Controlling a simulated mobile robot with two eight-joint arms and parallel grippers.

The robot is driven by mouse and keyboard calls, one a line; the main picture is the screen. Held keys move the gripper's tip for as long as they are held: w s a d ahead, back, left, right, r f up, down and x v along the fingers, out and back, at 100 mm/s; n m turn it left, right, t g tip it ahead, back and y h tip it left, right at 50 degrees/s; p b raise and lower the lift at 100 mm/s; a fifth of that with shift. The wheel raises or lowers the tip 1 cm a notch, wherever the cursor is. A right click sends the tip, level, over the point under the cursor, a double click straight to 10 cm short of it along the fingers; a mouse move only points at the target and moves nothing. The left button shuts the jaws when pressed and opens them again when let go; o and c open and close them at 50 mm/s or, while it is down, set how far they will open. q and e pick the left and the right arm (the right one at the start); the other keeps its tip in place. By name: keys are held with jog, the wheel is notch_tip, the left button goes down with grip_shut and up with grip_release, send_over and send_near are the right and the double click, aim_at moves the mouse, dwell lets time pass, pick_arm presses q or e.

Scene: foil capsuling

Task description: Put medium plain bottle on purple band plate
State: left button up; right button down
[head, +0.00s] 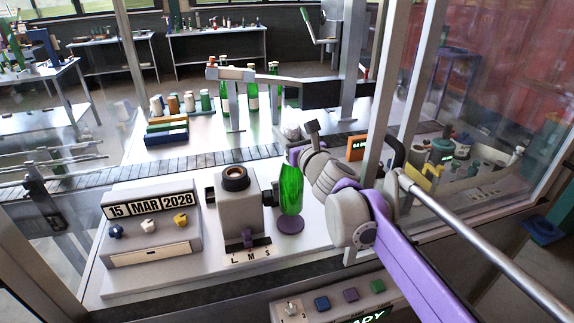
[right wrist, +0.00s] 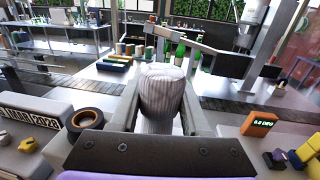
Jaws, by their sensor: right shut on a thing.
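The plain green bottle (head: 291,190) stands nearly upright in the head view, right of the grey machine. Its top is hidden at my right gripper (head: 296,157), which is shut on it. The purple plate (head: 290,226) is a small round disc directly below the bottle, its near edge bare. The bottle's base overlaps the disc's far part; I cannot tell whether they touch. The right wrist view shows a ribbed grey part between two grey bars, and no held bottle is visible there. My left gripper is out of view.
The grey machine (head: 238,205) with a dark ring stands close left of the bottle, and the date block (head: 150,228) is further left. Behind run a conveyor (head: 190,165) and several labelled green bottles. An orange display (right wrist: 259,123) stands to the right.

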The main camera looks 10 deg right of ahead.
aim_at(291, 171)
jog(key=shift+a+f, duration=0.1)
jog(key=shift+f, duration=2.45)
jog(key=shift+w, duration=0.1)
jog(key=shift+c, duration=1.9)
grip_release()
jog(key=shift+f, duration=0.15)
